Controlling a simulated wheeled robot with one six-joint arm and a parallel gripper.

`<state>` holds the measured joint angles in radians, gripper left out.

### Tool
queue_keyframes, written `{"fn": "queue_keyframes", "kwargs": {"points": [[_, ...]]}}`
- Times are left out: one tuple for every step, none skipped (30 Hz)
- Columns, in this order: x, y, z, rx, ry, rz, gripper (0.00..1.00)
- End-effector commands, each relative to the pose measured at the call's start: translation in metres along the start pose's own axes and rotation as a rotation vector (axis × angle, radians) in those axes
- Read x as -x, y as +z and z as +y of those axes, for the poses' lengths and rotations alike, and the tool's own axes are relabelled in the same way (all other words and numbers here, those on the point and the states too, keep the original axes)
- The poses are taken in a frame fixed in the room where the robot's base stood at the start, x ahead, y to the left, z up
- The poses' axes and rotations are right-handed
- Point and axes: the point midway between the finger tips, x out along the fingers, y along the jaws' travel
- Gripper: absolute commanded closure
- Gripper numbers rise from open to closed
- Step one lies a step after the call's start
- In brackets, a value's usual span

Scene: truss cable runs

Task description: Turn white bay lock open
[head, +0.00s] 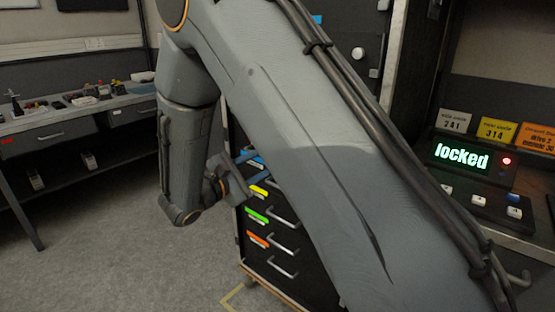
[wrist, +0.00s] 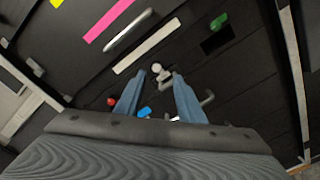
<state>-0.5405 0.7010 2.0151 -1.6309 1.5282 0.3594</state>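In the wrist view, a white strip label (wrist: 146,50) lies on a dark front. Just below it is a small pale knob or latch (wrist: 157,68), which may be the white bay lock; which way it is turned is unclear. My gripper (wrist: 159,76) is open, its two blue fingers apart with the pale knob beyond and between their tips. I cannot tell whether they touch it. In the head view my gripper (head: 232,176) is by the drawer cabinet, and my arm hides much of it. The lit display (head: 461,156) reads "locked", with a red lamp (head: 506,161) beside it.
The drawer cabinet (head: 284,236) has yellow, green and orange labels and bar handles. A pink strip (wrist: 108,20), a red knob (wrist: 110,101) and a green tab (wrist: 219,21) surround my gripper. A cluttered workbench (head: 70,116) stands left. Floor (head: 120,250) is clear there.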

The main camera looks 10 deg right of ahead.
Motion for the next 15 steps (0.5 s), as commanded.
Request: {"fn": "queue_keyframes", "kwargs": {"points": [[0.0,-0.003,0.003,-0.001,0.016,0.001,0.65],[-0.002,-0.004,0.004,-0.002,0.021,0.0,0.65],[-0.005,-0.004,0.005,-0.002,0.024,0.0,0.65],[-0.008,-0.003,0.006,-0.002,0.025,-0.001,0.65],[-0.012,-0.003,0.006,-0.002,0.024,-0.001,0.65],[-0.018,-0.003,0.005,-0.002,0.022,-0.002,0.65],[-0.023,-0.002,0.005,-0.002,0.022,-0.002,0.65],[-0.028,-0.002,0.005,-0.001,0.022,-0.002,0.65],[-0.034,-0.003,0.005,-0.001,0.021,-0.002,0.65],[-0.039,-0.003,0.005,-0.002,0.02,-0.002,0.65],[-0.044,-0.003,0.005,-0.002,0.02,-0.001,0.65],[-0.05,-0.003,0.006,-0.002,0.021,-0.001,0.65],[-0.054,-0.003,0.005,-0.002,0.02,-0.001,0.65],[-0.058,-0.003,0.006,-0.002,0.02,-0.002,0.65],[-0.062,-0.003,0.006,-0.002,0.021,-0.001,0.65]]}}
